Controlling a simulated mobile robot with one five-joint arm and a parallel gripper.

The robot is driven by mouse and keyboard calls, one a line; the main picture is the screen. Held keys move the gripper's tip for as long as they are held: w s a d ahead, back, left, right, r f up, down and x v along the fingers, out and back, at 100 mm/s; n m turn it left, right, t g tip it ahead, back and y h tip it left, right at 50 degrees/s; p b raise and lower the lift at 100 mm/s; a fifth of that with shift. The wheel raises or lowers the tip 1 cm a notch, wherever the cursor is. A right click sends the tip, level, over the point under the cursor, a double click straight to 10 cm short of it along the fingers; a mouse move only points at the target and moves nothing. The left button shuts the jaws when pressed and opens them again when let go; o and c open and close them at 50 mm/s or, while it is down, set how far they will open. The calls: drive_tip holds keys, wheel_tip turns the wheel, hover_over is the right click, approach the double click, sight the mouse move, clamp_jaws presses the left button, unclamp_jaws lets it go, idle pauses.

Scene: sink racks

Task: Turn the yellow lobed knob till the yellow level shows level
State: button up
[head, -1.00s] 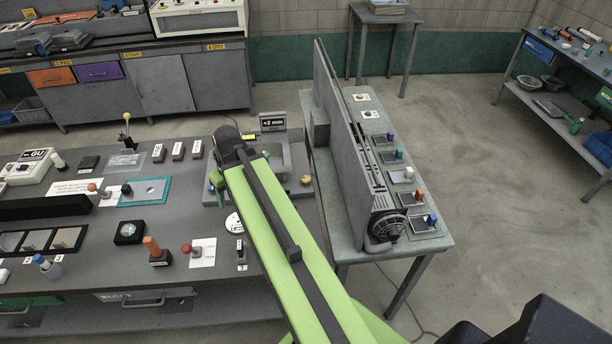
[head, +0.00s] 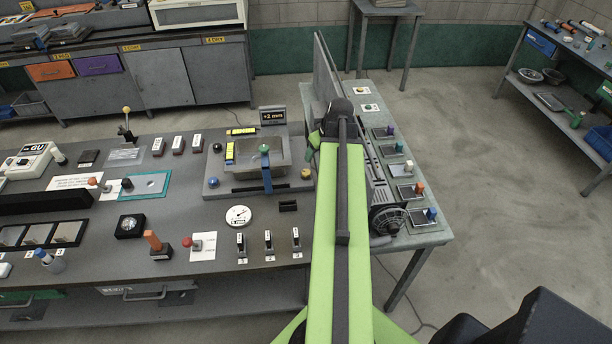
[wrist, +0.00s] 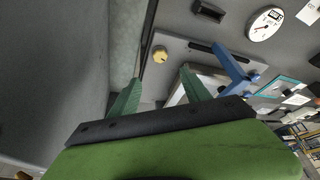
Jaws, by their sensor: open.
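The yellow lobed knob (head: 306,173) sits at the right front corner of the grey plate holding the basin. In the wrist view the yellow knob (wrist: 160,54) lies beyond the fingertips, between their lines and apart from them. My gripper (wrist: 160,77) is open and empty. In the head view my gripper (head: 314,146) is just behind and above the knob, at the plate's right edge. Two yellow levels show, one along the back edge (head: 241,131) and one along the left side (head: 230,151); their bubbles are too small to read. A display (head: 272,116) behind reads about +2 mm.
A blue knob (head: 213,182) and a dark knob (head: 217,147) sit at the plate's left corners. A tall grey panel (head: 326,70) stands close on the right.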

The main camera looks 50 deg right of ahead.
sight(306, 172)
drive_tip(key=b+x, duration=1.2)
drive_tip(key=x, duration=0.2)
drive_tip(key=shift+f, duration=0.35)
drive_tip(key=shift+r, duration=0.1)
drive_tip(key=shift+c, duration=0.2)
clamp_jaws()
